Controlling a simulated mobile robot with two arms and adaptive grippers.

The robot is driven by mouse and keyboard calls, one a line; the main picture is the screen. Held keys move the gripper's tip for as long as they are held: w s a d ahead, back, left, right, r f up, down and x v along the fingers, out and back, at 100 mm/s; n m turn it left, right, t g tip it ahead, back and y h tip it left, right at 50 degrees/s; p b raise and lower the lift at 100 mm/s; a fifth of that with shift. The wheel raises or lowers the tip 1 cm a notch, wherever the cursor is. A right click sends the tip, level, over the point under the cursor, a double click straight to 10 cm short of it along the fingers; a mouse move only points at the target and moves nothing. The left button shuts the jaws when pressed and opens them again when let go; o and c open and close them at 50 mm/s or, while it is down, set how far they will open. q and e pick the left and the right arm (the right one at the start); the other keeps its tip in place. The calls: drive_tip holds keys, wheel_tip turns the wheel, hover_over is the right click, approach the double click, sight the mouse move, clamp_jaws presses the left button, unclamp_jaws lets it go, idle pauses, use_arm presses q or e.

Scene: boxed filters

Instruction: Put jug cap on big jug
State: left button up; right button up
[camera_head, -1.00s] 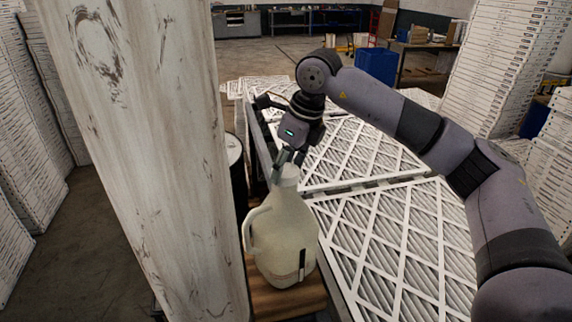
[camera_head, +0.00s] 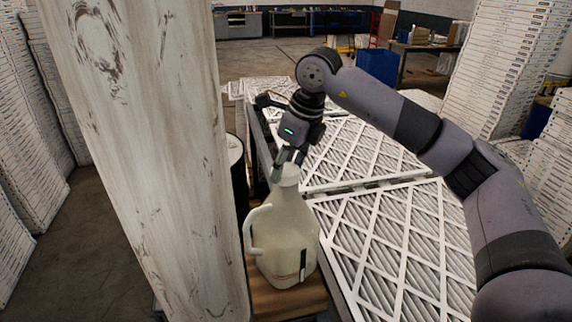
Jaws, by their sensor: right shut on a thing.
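The big jug (camera_head: 284,240) is off-white with a side handle and stands upright on a wooden surface (camera_head: 290,305). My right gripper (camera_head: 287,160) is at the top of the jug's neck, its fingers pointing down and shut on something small. That is probably the jug cap, but the fingers hide it and I cannot make it out. I cannot tell whether it sits on the jug's mouth. My left gripper is not in view.
A large scuffed pale column (camera_head: 150,150) fills the left foreground. A dark drum (camera_head: 237,180) stands behind the jug. Framed pleated filters (camera_head: 400,240) lie to the right. Stacks of boxed filters (camera_head: 500,70) stand at the sides.

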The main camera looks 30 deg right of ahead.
drive_tip(key=shift+f, duration=0.2)
drive_tip(key=shift+f+b, duration=0.8)
drive_tip(key=shift+f, duration=0.1)
drive_tip(key=shift+f+b, duration=0.35)
drive_tip(key=shift+b, duration=0.05)
idle(0.5)
drive_tip(key=o, duration=0.8)
drive_tip(key=shift+o, duration=0.6)
drive_tip(key=o, duration=0.5)
drive_tip(key=shift+c, duration=0.2)
